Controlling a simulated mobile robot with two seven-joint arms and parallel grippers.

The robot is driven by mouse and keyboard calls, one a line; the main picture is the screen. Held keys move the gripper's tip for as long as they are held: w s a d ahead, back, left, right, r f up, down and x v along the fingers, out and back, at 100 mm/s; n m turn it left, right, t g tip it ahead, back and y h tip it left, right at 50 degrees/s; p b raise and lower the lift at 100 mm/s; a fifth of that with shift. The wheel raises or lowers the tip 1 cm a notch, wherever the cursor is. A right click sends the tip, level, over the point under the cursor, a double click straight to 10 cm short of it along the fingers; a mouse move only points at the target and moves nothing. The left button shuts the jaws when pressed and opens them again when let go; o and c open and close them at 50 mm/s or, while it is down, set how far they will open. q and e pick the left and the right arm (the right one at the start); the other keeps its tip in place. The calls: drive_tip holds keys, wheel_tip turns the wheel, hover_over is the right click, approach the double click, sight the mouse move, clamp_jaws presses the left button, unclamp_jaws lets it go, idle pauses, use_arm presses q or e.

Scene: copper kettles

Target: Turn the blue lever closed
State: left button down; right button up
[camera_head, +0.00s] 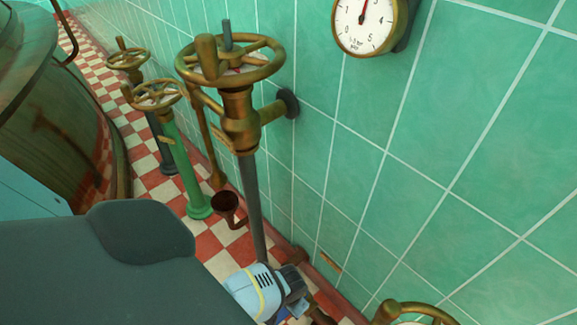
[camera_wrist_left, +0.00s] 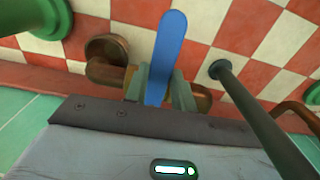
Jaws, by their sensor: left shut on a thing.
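The blue lever (camera_wrist_left: 168,48) stands upright in the left wrist view, its rounded end toward the top. My left gripper (camera_wrist_left: 159,88) is shut on the blue lever near its lower part, one finger on each side. A copper-brown pipe fitting (camera_wrist_left: 106,58) lies behind the fingers, low by the wall; how the lever joins it is hidden. In the head view my left gripper (camera_head: 291,285) is low by the wall, at the bottom of the picture, and mostly hides the lever. My right gripper is in neither view.
A brass handwheel valve (camera_head: 238,115) on a grey post stands close to my left wrist. A green post (camera_head: 180,165) and a large copper kettle (camera_head: 50,130) stand farther left. Another brass handwheel (camera_head: 415,312) is at the lower right. The green tiled wall (camera_head: 440,150) bounds the right.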

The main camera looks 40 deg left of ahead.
use_arm(q)
drive_tip(key=shift+d, duration=0.1)
drive_tip(key=c, duration=1.2)
unclamp_jaws()
drive_tip(key=shift+o, duration=0.2)
drive_tip(key=shift+r+p, duration=0.3)
drive_tip(key=shift+r, duration=0.1)
wheel_tip(320, 180, up, 6)
drive_tip(key=p, duration=0.3)
drive_tip(key=shift+p, duration=0.4)
drive_tip(key=shift+r, duration=0.25)
drive_tip(key=shift+r+p, duration=0.25)
drive_tip(key=shift+p, duration=0.05)
